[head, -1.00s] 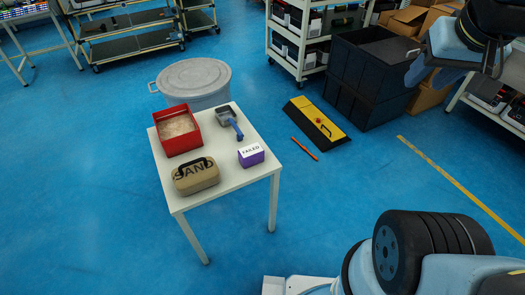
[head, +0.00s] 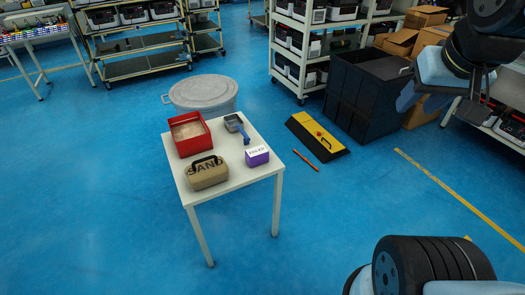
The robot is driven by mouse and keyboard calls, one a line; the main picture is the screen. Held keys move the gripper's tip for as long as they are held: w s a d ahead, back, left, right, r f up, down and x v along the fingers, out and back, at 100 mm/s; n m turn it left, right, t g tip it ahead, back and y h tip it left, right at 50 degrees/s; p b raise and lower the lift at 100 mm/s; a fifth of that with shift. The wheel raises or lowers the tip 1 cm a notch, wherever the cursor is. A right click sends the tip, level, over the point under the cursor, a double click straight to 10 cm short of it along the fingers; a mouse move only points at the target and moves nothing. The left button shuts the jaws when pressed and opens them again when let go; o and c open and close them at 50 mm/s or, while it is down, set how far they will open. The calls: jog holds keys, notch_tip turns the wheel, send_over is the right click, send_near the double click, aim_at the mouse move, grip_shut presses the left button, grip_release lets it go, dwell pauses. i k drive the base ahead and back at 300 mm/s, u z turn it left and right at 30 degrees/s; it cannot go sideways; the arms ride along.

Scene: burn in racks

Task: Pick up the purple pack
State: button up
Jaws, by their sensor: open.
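The purple pack (head: 257,157) is a small box with a white top label that seems to read FAILED. It stands upright near the right edge of a small white table (head: 215,197) in the head view. My gripper (head: 420,98) is at the upper right, partly merged with the dark arm parts around it. It looks open and empty. It is well apart from the pack, which nothing touches.
On the table are a red sand box (head: 185,143), a blue-handled scoop (head: 237,124) and a tan SAND case (head: 207,174). Behind stands a grey lidded bin (head: 203,92). A yellow-black block (head: 318,137), orange stick (head: 306,160) and black crate (head: 365,95) lie right. Front floor is clear.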

aim_at(259, 155)
jog(key=u, duration=0.1)
jog(key=i, duration=0.9)
jog(key=z, duration=0.05)
